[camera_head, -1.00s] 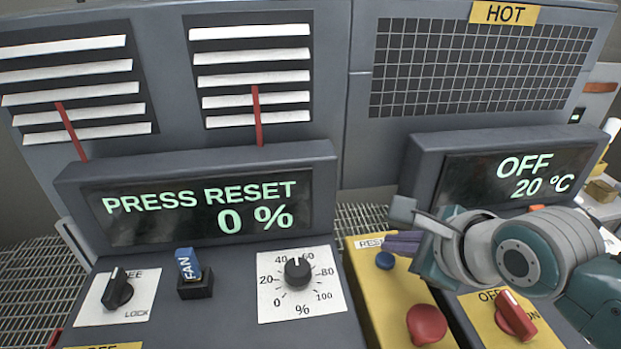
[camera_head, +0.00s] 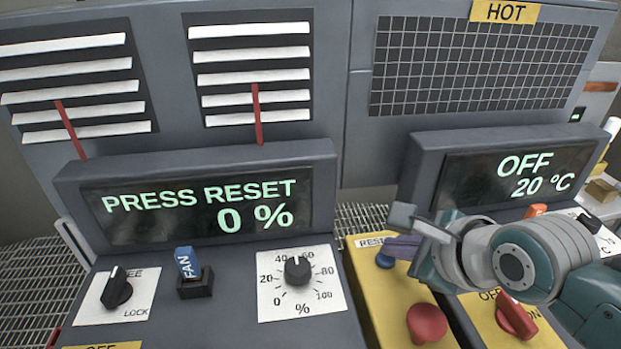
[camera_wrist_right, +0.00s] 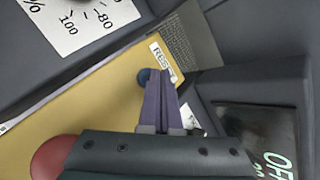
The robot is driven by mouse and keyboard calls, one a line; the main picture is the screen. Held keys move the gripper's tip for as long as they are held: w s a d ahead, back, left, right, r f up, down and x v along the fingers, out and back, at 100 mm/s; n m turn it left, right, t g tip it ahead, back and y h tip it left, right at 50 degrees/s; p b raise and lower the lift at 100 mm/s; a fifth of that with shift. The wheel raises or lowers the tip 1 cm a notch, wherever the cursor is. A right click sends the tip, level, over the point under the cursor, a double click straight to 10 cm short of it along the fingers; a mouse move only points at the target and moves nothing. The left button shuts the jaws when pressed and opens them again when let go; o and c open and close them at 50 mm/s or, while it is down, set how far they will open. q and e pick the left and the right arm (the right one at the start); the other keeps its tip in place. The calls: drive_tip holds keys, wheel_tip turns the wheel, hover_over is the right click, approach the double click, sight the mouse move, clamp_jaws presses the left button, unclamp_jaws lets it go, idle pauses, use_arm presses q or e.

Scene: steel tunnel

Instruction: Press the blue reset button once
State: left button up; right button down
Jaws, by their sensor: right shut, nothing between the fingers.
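The blue reset button (camera_head: 384,262) sits on a yellow panel (camera_head: 378,300), just below a label whose visible letters read RESE. My right gripper (camera_head: 390,250) is shut and empty, and its purple fingertips are right at the button, covering part of it. In the right wrist view the blue button (camera_wrist_right: 143,76) shows beside the tips of the shut fingers (camera_wrist_right: 158,78). I cannot tell whether the tips touch it. The left display (camera_head: 205,205) reads PRESS RESET and 0 %. My left gripper is not in view.
A red mushroom button (camera_head: 427,322) stands nearer on the same yellow panel. A red switch (camera_head: 515,317) is below my right wrist. A dial (camera_head: 298,270), a blue FAN switch (camera_head: 188,265) and a black knob (camera_head: 117,290) are to the left. The right display (camera_head: 515,175) reads OFF, 20 °C.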

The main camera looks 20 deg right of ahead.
sight(392, 263)
drive_tip(key=shift+f, duration=0.4)
idle(0.6)
idle(0.3)
drive_tip(key=shift+r+p, duration=0.85)
drive_tip(key=shift+p, duration=0.05)
wheel_tip(392, 263, up, 5)
drive_tip(key=p, duration=0.5)
drive_tip(key=shift+r+p, duration=0.1)
drive_tip(key=shift+p, duration=0.3)
